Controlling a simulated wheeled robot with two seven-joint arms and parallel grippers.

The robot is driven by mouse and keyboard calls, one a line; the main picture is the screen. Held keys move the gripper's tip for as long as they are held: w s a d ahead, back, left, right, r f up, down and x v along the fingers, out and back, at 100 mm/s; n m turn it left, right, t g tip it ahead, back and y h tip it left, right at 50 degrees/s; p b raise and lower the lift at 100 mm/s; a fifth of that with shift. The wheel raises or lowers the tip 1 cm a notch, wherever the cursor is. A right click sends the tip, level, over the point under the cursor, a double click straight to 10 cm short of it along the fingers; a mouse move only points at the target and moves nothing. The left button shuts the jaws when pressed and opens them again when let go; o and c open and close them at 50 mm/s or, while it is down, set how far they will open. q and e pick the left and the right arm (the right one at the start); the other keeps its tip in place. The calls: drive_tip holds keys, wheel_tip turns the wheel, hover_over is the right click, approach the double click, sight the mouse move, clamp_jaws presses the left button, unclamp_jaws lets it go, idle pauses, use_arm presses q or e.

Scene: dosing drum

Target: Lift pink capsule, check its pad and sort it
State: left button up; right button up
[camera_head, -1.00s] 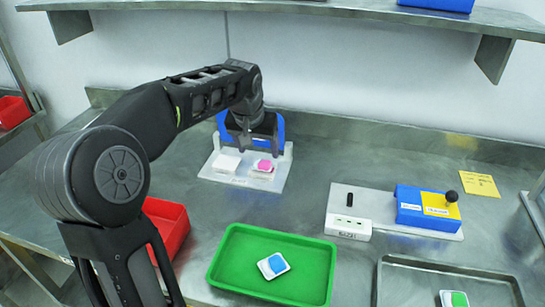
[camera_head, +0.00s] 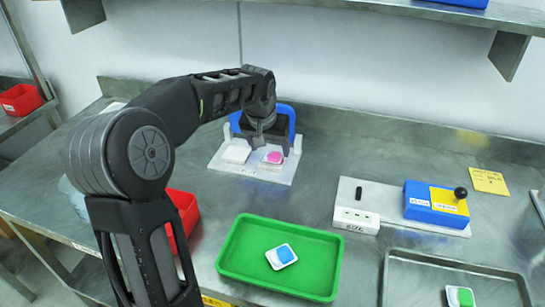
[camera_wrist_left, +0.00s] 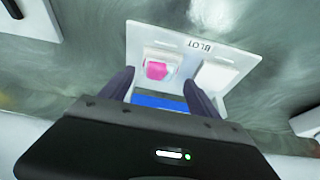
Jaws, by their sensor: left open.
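The pink capsule (camera_head: 273,158) sits on a white pad on the pale station plate (camera_head: 240,172) at the back of the bench. It also shows in the left wrist view as a pink capsule (camera_wrist_left: 156,70), beside an empty-looking white pad (camera_wrist_left: 214,74) and a label reading "BLOT". My left gripper (camera_head: 268,146) is open just behind and above the capsule. In the left wrist view its two dark fingers (camera_wrist_left: 160,90) point toward the plate, with the capsule beyond their tips and not between them. My right gripper is not in view.
A green tray (camera_head: 235,272) holds a white piece with a blue top (camera_head: 286,254). A red bin (camera_head: 186,212) stands left, partly behind my arm. A metal tray (camera_head: 400,262) holds a green-topped piece (camera_head: 461,297). A blue and yellow device (camera_head: 430,203) with a black knob stands right.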

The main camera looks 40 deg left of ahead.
sight(272, 155)
use_arm(q)
drive_tip(key=x, duration=0.4)
idle(0.5)
drive_tip(key=c, duration=1.4)
